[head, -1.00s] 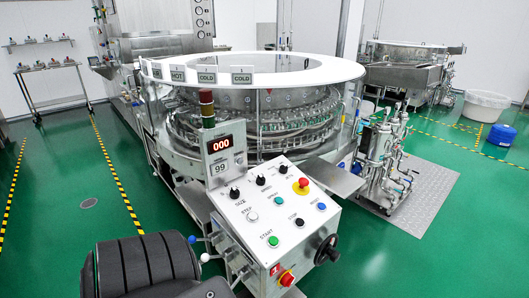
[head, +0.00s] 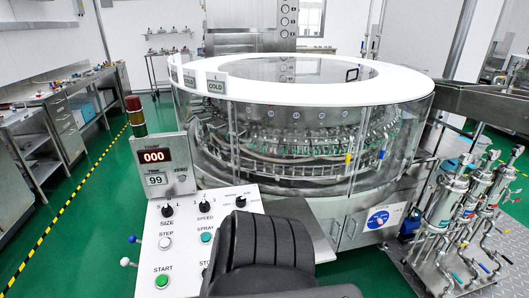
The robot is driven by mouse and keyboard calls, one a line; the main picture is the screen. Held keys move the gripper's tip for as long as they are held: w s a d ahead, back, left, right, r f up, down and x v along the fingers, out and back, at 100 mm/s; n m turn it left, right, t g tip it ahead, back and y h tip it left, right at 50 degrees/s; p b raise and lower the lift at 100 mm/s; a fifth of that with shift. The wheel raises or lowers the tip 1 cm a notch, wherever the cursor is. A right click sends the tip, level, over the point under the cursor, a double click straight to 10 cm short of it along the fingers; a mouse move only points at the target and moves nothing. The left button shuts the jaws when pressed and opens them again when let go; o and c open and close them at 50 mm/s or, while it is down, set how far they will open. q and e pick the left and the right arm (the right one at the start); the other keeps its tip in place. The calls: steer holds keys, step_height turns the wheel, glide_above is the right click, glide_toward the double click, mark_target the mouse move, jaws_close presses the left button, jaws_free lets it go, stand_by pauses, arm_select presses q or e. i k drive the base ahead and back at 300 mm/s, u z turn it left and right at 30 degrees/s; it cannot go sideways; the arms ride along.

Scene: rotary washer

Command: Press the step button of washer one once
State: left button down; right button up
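The washer (head: 420,88) is a large round machine with a white ring top and clear side walls, and bottles show inside. Its white control panel (head: 184,252) slopes at the lower middle. The step button (head: 165,242) is a white round button labelled STEP, fully visible. The green START button (head: 162,281) is below it and the SIZE knob (head: 167,211) above it. The display (head: 154,156) reads 000 in red. A black ribbed part, seemingly my own, hides the panel's right side. Neither gripper is in view.
The SPRAY button (head: 206,237) lies right of the step button. Blue and white ball-ended levers stick out at the panel's left. A signal light (head: 136,115) stands behind the display. Steel pump cylinders (head: 446,202) stand at right, steel benches (head: 60,115) at left. Green floor at left is clear.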

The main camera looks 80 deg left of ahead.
mark_target(164, 242)
steer(key=i, duration=1.1)
steer(key=u, duration=3.85)
steer(key=i, duration=1)
